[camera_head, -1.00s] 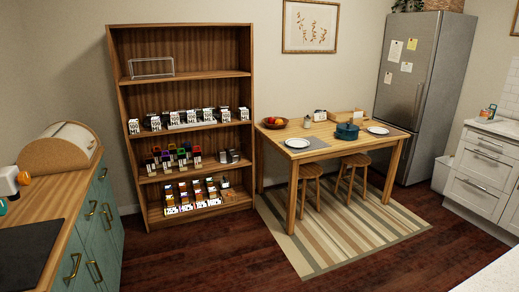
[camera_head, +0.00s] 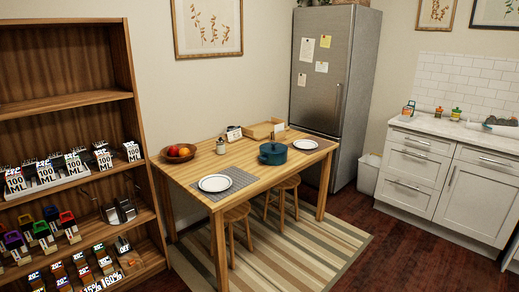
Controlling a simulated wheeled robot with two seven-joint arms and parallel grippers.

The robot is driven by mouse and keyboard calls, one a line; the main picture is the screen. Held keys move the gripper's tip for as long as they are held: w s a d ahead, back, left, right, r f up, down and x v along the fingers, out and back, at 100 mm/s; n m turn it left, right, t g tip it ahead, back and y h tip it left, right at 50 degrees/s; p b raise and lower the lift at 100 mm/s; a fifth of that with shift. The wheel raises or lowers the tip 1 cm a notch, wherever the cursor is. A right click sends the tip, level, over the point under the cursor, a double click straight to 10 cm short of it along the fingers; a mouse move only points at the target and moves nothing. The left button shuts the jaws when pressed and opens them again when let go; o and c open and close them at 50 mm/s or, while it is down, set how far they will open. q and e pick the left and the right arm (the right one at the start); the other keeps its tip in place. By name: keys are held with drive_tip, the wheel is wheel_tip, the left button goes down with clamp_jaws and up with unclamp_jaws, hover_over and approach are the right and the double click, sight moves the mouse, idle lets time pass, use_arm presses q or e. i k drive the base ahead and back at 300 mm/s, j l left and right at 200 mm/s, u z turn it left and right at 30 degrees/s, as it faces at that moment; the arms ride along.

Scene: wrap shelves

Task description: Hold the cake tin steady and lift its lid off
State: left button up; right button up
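I cannot make out a cake tin for certain in the head view. The only lidded round vessel I see clearly is a dark teal pot (camera_head: 273,153), which stands upright on the wooden dining table (camera_head: 190,172) with its lid on. Neither of my grippers is in view.
A shelf unit (camera_head: 66,103) with rows of small packages stands at the left. The table also holds a fruit bowl (camera_head: 178,153), plates (camera_head: 215,183) and a wooden tray (camera_head: 263,129). Stools (camera_head: 237,214) stand at its front. A fridge (camera_head: 333,85) and white counter (camera_head: 456,130) are beyond.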

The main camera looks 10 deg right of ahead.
sight(268, 148)
drive_tip(key=i+l+z, duration=0.35)
drive_tip(key=i, duration=0.5)
drive_tip(key=i+z, duration=0.35)
drive_tip(key=i, duration=0.5)
